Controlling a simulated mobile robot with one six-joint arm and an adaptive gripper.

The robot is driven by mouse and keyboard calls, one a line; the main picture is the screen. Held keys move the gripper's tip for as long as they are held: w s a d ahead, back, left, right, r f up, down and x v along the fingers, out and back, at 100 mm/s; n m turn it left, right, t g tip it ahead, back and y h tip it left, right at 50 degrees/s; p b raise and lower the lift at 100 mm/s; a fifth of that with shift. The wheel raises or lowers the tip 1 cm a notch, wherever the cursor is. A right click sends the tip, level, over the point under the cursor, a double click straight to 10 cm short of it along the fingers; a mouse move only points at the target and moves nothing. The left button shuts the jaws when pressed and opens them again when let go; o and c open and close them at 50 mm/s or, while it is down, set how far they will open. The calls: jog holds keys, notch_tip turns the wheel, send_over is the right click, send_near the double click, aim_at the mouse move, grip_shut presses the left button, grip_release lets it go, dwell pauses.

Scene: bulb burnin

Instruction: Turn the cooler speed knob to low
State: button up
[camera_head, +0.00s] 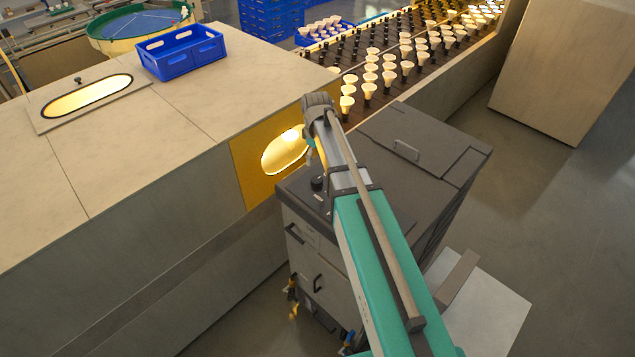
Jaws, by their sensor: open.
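The dark grey cabinet (393,125), which looks like the cooler, stands beside the beige line housing. A small round black knob (317,184) sits on its top near the left edge, just left of my arm. I take it for the speed knob, but its markings and setting are too small to read. My arm crosses over the cabinet from the lower right, and its far end bends down near the lit opening. The fingers of my gripper cannot be made out; my own arm hides that area.
The beige housing (130,150) fills the left, with a glowing opening (285,152) in a yellow panel. A blue crate (181,52) stands on it. A conveyor with bulbs (420,55) runs behind the cabinet. A beige block (565,65) stands right. Floor is clear at right.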

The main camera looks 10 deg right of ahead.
aim_at(317, 179)
jog(key=shift+f+b, duration=4.85)
jog(key=shift+f, duration=0.25)
